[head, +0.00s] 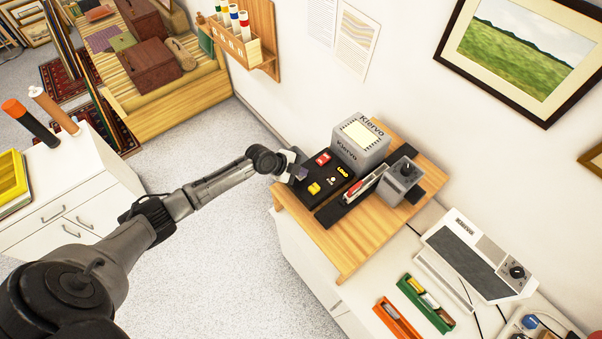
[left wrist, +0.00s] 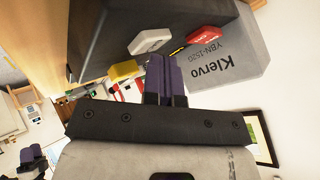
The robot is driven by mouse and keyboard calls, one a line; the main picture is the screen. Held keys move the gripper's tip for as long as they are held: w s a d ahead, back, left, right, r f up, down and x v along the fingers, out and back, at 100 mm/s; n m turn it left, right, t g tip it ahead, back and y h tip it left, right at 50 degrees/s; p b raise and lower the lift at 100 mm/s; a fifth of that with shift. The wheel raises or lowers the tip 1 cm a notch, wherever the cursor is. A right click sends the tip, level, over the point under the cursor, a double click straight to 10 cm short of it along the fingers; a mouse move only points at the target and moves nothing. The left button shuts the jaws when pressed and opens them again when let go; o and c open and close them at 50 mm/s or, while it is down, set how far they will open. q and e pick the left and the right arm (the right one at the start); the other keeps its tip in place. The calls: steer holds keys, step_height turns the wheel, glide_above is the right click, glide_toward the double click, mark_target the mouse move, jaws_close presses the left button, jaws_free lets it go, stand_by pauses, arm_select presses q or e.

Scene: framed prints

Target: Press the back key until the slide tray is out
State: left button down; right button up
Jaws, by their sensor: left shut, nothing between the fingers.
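A black control panel (head: 318,176) lies on a wooden board in front of a grey Klervo box (head: 362,148). It carries a red key (head: 323,158), a yellow key (head: 314,188) and a small white key (head: 333,181); I cannot read which is the back key. A narrow slide tray (head: 354,188) sits in the black track beside the panel. My left gripper (head: 302,174) is shut and empty, its purple fingers over the panel's left part. In the left wrist view the fingertips (left wrist: 161,60) appear close to the white key (left wrist: 150,40); contact cannot be told.
A grey unit with a knob (head: 404,174) stands right of the tray. A Klervo console (head: 474,256), a green tray (head: 426,304) and an orange tray (head: 396,318) lie farther right. The wooden board (head: 338,250) is bare at its front. Wall prints hang behind.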

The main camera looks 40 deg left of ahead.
arm_select(q)
steer(key=shift+f, duration=0.25)
stand_by(0.3)
steer(key=shift+r, duration=0.2)
steer(key=shift+r+p, duration=0.7)
steer(key=shift+r, duration=0.35)
steer(key=shift+r+p, duration=0.75)
steer(key=shift+r, duration=0.45)
step_height(320, 180, up, 3)
steer(key=shift+f+p, duration=0.2)
steer(key=shift+p, duration=0.65)
